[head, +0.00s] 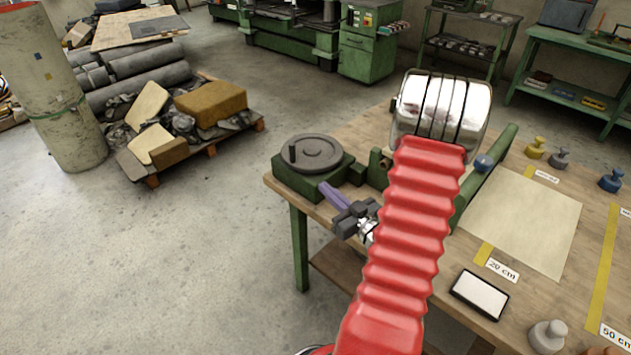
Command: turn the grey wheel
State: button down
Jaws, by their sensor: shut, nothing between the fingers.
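The grey wheel (311,153) lies flat on a green base at the left corner of the wooden workbench. A small dark knob stands up near its left rim. My gripper (325,187) is just in front of the wheel, to its lower right in the head view. Its purple fingers lie together, shut with nothing between them, and point up and left toward the green base. The gripper appears apart from the wheel, though the exact gap is hard to tell. My red arm hides part of the bench and machine behind it.
On the workbench (400,130), a pale sheet (525,222), a black-framed white panel (480,295) and several small weights lie to the right. A pallet (190,150) with rolls and foam stands at left. The floor (180,260) left of the bench is clear.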

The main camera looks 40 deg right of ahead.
aim_at(295, 160)
jog(key=w, duration=0.4)
jog(key=w+d, duration=0.1)
jog(key=w, duration=0.4)
jog(key=w+d, duration=0.1)
jog(key=w, duration=0.3)
jog(key=shift+w+d, duration=0.15)
jog(key=shift+a, duration=0.2)
jog(key=shift+d, duration=0.2)
jog(key=shift+h, duration=0.3)
